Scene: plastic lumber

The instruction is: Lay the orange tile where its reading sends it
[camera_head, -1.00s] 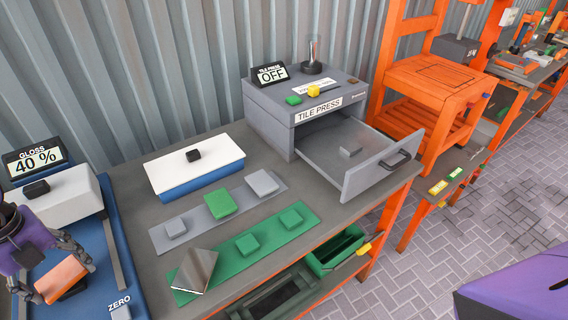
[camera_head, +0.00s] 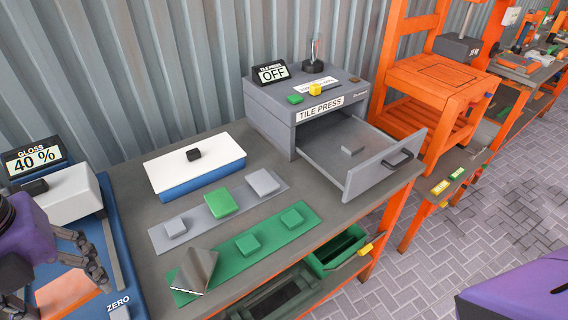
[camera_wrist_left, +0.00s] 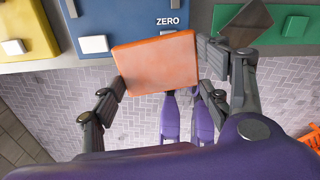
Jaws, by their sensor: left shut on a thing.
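My left gripper (camera_head: 58,278) is shut on the orange tile (camera_head: 62,293) at the lower left of the head view, over the front of the blue gloss meter base. In the left wrist view the orange tile (camera_wrist_left: 157,65) shows whole between the two fingers, its face towards the camera. The gloss display (camera_head: 35,160) reads 40 %. A grey strip (camera_head: 232,207) bears grey pads and a green tile (camera_head: 221,201). A green strip (camera_head: 270,235) in front bears green pads, with a shiny plate (camera_head: 195,271) at its left end. My right gripper is not in view.
The grey tile press (camera_head: 300,105) reads OFF, and its drawer (camera_head: 375,177) stands open with a small grey block inside. A white-topped blue box (camera_head: 194,165) is behind the strips.

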